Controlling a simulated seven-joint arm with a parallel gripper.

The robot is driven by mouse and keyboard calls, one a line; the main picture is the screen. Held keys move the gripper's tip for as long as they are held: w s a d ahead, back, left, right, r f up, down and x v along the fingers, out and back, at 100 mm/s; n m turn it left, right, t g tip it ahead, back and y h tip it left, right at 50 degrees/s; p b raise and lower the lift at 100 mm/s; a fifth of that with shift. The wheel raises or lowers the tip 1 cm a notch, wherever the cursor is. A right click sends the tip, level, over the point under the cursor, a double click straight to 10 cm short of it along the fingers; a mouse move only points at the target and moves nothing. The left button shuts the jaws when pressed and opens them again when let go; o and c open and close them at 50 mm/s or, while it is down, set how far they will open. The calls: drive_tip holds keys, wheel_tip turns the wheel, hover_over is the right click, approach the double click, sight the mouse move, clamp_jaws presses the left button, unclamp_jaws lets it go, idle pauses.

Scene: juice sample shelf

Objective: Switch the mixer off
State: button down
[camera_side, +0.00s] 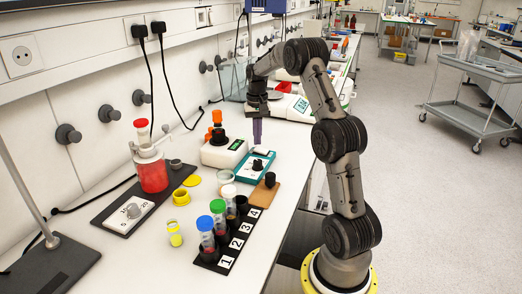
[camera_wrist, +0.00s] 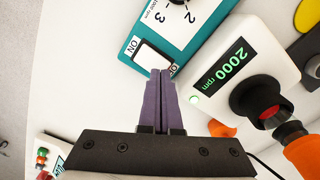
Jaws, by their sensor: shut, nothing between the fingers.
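The mixer (camera_wrist: 250,62) is a white unit with a black cup on top, and its display (camera_wrist: 221,70) reads 2000 rpm in green. It also shows in the side view (camera_side: 222,153). Beside it lies a teal control box (camera_side: 242,172) with a black dial and a speed scale. On the box's edge, in the wrist view, is a white rocker switch (camera_wrist: 152,58) with "ON" printed at its left end; the label at its right end is partly hidden. My gripper (camera_wrist: 161,72) is shut and empty, its purple fingertips over the switch's near edge. I cannot tell whether they touch it.
A black numbered rack (camera_side: 212,260) with capped tubes stands in front, near a brown board (camera_side: 262,196). A red-filled bottle (camera_side: 152,174) stands on a dark plate at left. Wall sockets and cables run behind.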

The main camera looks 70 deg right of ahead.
sight(257, 148)
drive_tip(key=shift+f, duration=0.95)
idle(0.6)
drive_tip(key=shift+r, duration=3.55)
